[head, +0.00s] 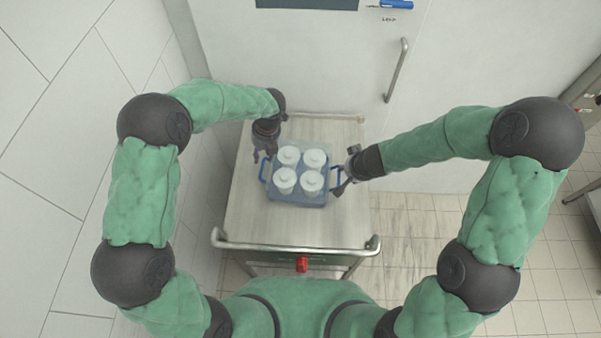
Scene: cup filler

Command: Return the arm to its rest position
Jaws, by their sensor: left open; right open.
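My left gripper (262,154) is open at the left side of a blue tray (299,203), close to its left handle. My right gripper (341,183) is open at the tray's right side, close to the right handle. I cannot tell whether either gripper touches the tray. Both arms are in green covers with dark joints and reach forward from either side. The tray holds several white lidded cups (285,180), standing upright. Parts of the tray's sides are hidden behind the grippers.
The tray stands on a pale-topped cart (265,228) with a metal rail (300,248) at its near edge. A red object (302,264) is at the cart's front. A tiled wall is close on the left. A pale door with a handle (397,70) is behind. Tiled floor is open on the right.

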